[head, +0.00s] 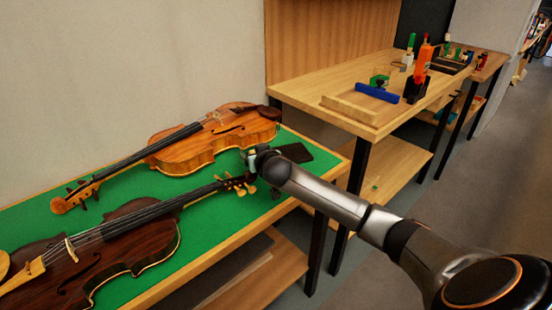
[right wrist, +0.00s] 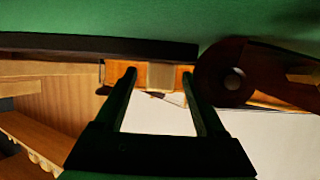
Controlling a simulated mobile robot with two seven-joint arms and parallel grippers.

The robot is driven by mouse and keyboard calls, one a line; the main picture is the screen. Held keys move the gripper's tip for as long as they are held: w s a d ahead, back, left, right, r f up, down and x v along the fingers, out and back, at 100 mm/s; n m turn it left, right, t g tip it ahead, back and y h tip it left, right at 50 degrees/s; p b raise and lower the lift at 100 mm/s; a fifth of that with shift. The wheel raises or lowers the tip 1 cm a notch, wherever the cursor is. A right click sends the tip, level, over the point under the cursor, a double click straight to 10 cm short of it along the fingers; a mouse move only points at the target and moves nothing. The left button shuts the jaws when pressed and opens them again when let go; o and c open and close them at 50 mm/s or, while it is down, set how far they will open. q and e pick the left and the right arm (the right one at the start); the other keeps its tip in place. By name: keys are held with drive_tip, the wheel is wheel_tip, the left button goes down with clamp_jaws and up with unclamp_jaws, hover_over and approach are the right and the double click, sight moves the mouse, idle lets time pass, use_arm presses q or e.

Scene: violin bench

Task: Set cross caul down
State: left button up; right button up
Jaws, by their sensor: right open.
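My right gripper (head: 251,161) is low over the green mat (head: 222,217) on the near bench, between the far violin's lower end and the near instrument's scroll (head: 236,184). In the right wrist view its two fingers (right wrist: 159,74) are apart. An orange-brown wooden piece with a pale middle (right wrist: 161,76) shows at the fingertips; I cannot tell whether it is the cross caul or whether the fingers touch it. A dark flat piece (head: 295,152) lies on the mat beside the gripper. My left gripper is not in view.
An orange violin (head: 215,150) lies at the back of the mat, a dark brown instrument (head: 125,240) in front. A second bench (head: 340,85) at right holds a pale wooden piece (head: 350,109), a blue bar (head: 377,92) and an orange bottle (head: 423,60).

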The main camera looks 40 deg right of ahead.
clamp_jaws()
idle(0.6)
